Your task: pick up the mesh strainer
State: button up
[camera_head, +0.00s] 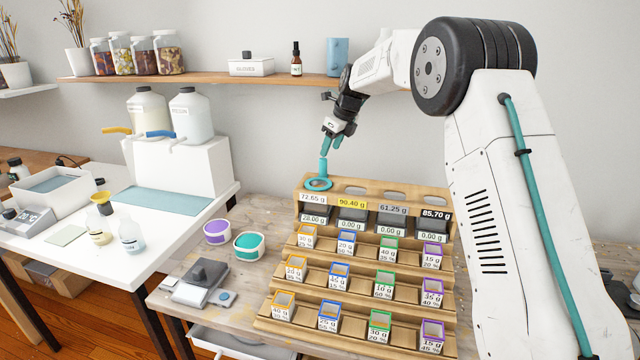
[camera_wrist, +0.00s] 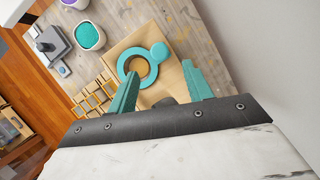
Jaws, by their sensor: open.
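The mesh strainer (camera_head: 323,168) is teal, with a flat ring and a post standing up from it. It sits at the left end of the wooden rack's top tier. In the wrist view the strainer (camera_wrist: 121,68) shows as a ring around a tan centre, with a round teal disc beside it. My gripper (camera_head: 332,144) points down just above the post, its teal fingers apart. In the wrist view my gripper (camera_wrist: 161,82) is open and empty, and the disc lies beyond the gap between the fingertips. I cannot tell the exact clearance.
The wooden rack (camera_head: 262,322) holds several small labelled cups on its steps. Purple (camera_head: 217,231) and teal (camera_head: 249,245) tubs and a scale (camera_head: 200,283) stand left of it. A wall shelf (camera_head: 210,78) with jars runs behind. A white table (camera_head: 180,235) is at left.

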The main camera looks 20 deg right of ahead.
aim_at(325, 159)
jog(key=shift+w+f+m, duration=0.1)
jog(key=shift+f+m, duration=0.2)
jog(key=shift+m, duration=0.4)
jog(key=x, duration=0.7)
jog(key=shift+w+a+f, duration=0.15)
jog(key=shift+w, duration=0.05)
grip_shut()
